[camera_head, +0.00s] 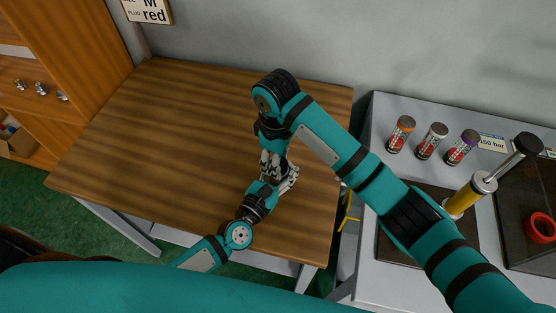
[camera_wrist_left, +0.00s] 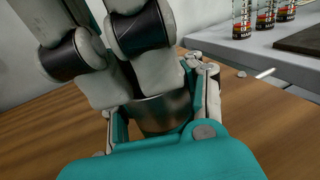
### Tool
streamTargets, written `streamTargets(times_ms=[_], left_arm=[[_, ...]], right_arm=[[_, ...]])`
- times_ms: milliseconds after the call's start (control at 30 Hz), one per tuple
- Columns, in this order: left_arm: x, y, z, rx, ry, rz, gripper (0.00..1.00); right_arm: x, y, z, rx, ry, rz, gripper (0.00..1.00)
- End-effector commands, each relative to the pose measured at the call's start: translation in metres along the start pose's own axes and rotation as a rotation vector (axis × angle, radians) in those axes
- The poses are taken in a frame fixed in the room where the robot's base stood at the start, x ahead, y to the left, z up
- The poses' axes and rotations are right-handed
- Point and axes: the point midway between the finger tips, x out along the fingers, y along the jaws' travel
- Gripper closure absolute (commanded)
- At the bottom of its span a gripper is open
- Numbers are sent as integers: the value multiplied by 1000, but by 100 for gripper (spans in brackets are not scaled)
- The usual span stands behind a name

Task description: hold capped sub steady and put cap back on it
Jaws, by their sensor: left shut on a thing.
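My left gripper (camera_head: 280,180) comes in from the lower left over the wooden table. In the left wrist view it is shut on a dark metallic cylinder, the capped sub (camera_wrist_left: 163,112), with a finger on each side. My right gripper (camera_head: 272,155) reaches down from above and meets the left one. Its thick grey and black fingers (camera_wrist_left: 130,85) fill the upper part of the left wrist view, right at the sub's top. The cap does not show; the right fingers may hide it. Whether the right gripper is closed on anything cannot be made out. In the head view the sub is hidden between the grippers.
The wooden table (camera_head: 150,130) is bare around the grippers. To the right, a grey bench (camera_head: 385,108) carries several labelled tubes (camera_head: 432,141), a yellow cylinder with a black handle (camera_head: 465,195), and a red ring (camera_head: 540,227). A wooden shelf (camera_head: 75,45) stands left.

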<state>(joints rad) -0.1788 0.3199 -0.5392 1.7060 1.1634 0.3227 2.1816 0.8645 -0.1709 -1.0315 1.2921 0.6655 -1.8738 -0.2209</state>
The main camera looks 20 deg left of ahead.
Motion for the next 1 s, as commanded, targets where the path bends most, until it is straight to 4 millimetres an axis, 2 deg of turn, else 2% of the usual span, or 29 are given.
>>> streamTargets(times_ms=[100,200,300,433,667,700,867,1000], left_arm=[[1,4,1,1,-3,8,100],[1,4,1,1,-4,7,100],[1,3,2,1,-4,7,100],[1,3,2,1,-4,5,100],[1,2,2,0,-4,4,100],[1,2,2,0,-4,3,100],[1,1,2,0,-4,2,100],[1,1,2,0,-4,2,100]], right_arm=[[1,0,0,350,-6,-10,100],[1,1,0,589,-7,-12,100],[1,2,0,743,-7,-11,100],[1,3,1,819,-8,-10,100],[0,3,0,818,-6,-10,100],[0,3,0,817,-5,-10,59],[0,3,-1,815,-4,-10,38],[0,3,-1,815,-3,-10,38]])
